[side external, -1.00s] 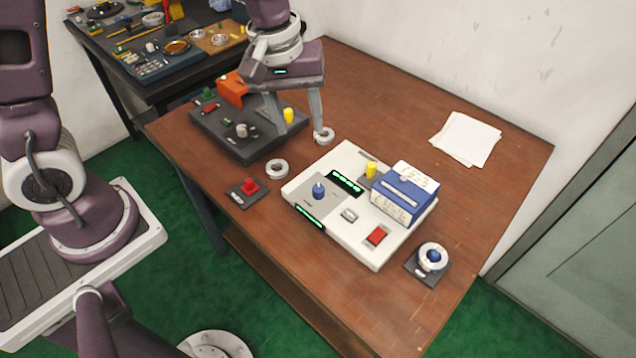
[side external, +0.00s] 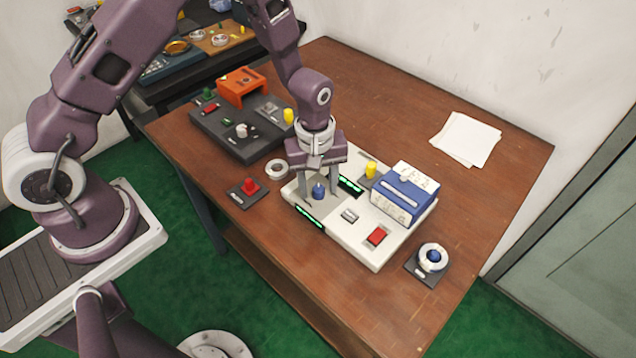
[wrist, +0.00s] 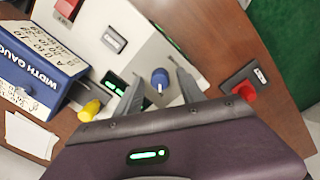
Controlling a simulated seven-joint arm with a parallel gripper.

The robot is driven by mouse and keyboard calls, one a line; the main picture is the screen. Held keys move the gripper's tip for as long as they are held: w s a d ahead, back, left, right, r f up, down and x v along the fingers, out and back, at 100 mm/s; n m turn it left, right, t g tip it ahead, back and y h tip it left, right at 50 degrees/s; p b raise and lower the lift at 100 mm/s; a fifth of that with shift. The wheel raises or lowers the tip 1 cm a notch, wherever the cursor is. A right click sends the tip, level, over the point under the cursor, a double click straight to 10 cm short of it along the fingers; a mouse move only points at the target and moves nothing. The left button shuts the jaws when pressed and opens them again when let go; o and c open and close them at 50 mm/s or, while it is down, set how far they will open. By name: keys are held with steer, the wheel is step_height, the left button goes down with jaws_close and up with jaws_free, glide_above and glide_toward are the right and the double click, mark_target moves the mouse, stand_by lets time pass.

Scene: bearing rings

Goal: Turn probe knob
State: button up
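A small blue knob (side external: 319,191) with a pale mark on top stands on the grey plate at the left of the white instrument (side external: 365,251). The blue knob also shows in the wrist view (wrist: 160,78). My gripper (side external: 320,196) is over the white instrument, pointing down. Its fingers are apart on either side of the blue knob. In the wrist view my gripper (wrist: 157,72) is open, with gaps visible between the knob and both fingers. No lettering naming the knob is readable.
The white instrument carries a red switch (side external: 377,236), a yellow knob (side external: 370,169), lit green displays and a blue width gauge block (side external: 402,194). A blue-centred ring stand (side external: 432,257) sits at right.

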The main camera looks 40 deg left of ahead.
jaws_close()
steer(key=shift+m, duration=0.4)
steer(key=m, duration=0.8)
steer(key=shift+m, duration=0.3)
steer(key=m, duration=0.4)
steer(key=shift+w, duration=0.1)
steer(key=shift+m+g, duration=0.3)
steer(key=shift+m, duration=2.1)
